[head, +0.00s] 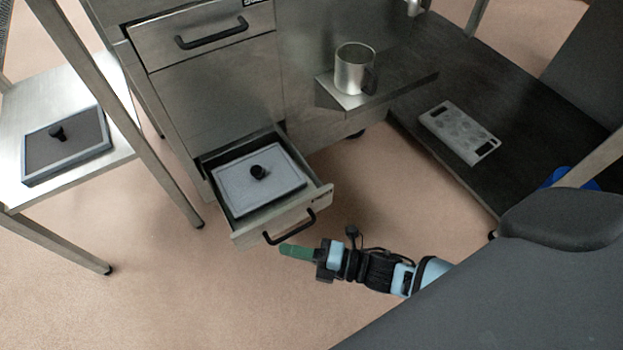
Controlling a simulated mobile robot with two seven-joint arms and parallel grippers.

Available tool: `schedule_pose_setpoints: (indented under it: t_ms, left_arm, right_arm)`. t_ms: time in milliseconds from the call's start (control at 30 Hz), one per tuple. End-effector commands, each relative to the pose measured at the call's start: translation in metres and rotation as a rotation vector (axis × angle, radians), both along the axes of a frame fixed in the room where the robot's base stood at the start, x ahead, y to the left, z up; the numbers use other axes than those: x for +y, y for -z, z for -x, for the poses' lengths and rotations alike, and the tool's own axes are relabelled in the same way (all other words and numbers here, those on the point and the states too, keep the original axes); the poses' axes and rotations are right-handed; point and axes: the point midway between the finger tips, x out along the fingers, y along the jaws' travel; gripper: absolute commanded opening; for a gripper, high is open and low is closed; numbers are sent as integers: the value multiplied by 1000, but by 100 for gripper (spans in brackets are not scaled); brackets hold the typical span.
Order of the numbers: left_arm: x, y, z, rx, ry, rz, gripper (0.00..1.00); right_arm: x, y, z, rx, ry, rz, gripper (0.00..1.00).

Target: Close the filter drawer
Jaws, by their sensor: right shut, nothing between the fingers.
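The filter drawer (264,227) is the low drawer of the steel cabinet (222,98). It stands pulled open, with a black bar handle on its front. A grey panel with a black knob (259,180) lies inside it. My right gripper (284,249) is shut and empty, with its green fingertips just in front of and below the drawer's handle. I cannot tell whether the fingertips touch the handle. My left gripper is not in view.
Above is a shut drawer with a black handle (211,37). A metal mug (354,68) stands on a small side shelf. A similar dark panel (66,145) lies on the left table. A grey moulded tray (459,133) lies on the low dark shelf at right. The floor before the drawer is clear.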

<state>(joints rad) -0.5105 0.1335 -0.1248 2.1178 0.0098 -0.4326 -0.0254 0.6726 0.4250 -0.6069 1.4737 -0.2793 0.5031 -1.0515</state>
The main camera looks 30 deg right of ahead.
Motion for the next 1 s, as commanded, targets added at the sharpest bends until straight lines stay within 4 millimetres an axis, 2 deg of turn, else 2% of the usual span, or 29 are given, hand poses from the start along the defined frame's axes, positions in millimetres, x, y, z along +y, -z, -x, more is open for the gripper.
schedule_pose_setpoints:
  t_ms: [133,400,1000]
  left_arm:
    - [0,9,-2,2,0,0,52]
    - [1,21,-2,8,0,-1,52]
    - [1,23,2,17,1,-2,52]
  right_arm:
    - [21,1,-20,-1,0,-2,0]
    - [21,2,-52,1,0,1,0]
    - [21,0,-60,0,1,0,0]
